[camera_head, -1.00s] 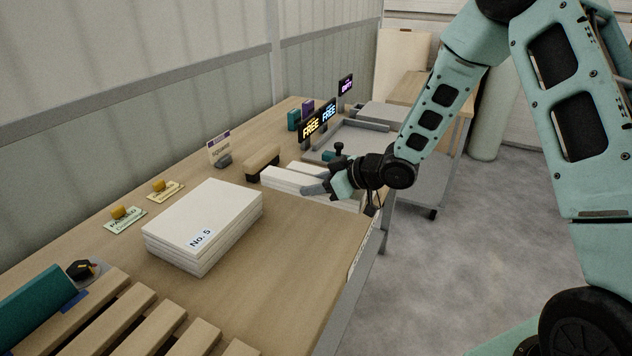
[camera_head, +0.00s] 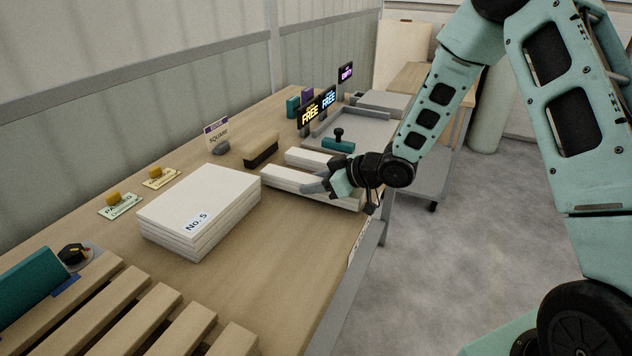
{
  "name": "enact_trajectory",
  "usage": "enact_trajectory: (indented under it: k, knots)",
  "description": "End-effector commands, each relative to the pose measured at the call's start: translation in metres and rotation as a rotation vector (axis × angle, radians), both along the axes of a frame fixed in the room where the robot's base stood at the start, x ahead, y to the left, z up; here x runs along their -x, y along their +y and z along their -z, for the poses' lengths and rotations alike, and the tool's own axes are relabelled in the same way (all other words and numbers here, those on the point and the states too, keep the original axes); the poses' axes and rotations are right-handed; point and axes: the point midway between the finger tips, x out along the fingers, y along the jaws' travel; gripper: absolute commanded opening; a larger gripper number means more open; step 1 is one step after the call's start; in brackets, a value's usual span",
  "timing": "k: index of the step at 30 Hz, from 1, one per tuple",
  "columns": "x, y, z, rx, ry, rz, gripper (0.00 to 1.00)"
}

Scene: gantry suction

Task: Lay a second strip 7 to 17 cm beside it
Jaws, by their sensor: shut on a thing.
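Two long white strips lie roughly parallel on the wooden workbench (camera_head: 285,255). The far strip (camera_head: 305,158) is partly hidden by my gripper and arm. The near strip (camera_head: 287,180) runs to the bench's right edge. A narrow gap shows between them at the left; its width in centimetres cannot be read. My gripper (camera_head: 318,188) is shut on the near strip around its middle, reaching over from the right. Whether the near strip touches the bench or hangs just above it is not clear.
A white stack labelled No. 5 (camera_head: 199,222) stands in front of the strips. A brown brush-like block (camera_head: 261,148) lies behind their left ends. A grey tray (camera_head: 375,128) and a teal handled tool (camera_head: 339,144) are beyond. Bare bench lies in front of the near strip.

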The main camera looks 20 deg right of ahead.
Motion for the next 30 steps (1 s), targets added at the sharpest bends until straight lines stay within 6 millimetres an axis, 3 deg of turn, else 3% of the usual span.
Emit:
enact_trajectory:
  k: [20,21,23,30]
  knots:
    - [-0.0004,0.0002,0.0098,-0.001,-0.001,0.0,0.09]
    - [-0.0003,0.0002,0.0095,-0.001,-0.001,0.0,0.46]
    - [-0.0004,0.0002,0.0092,-0.001,-0.001,0.0,0.63]
    - [0.0001,-0.0002,0.0102,0.001,0.001,0.0,0.66]
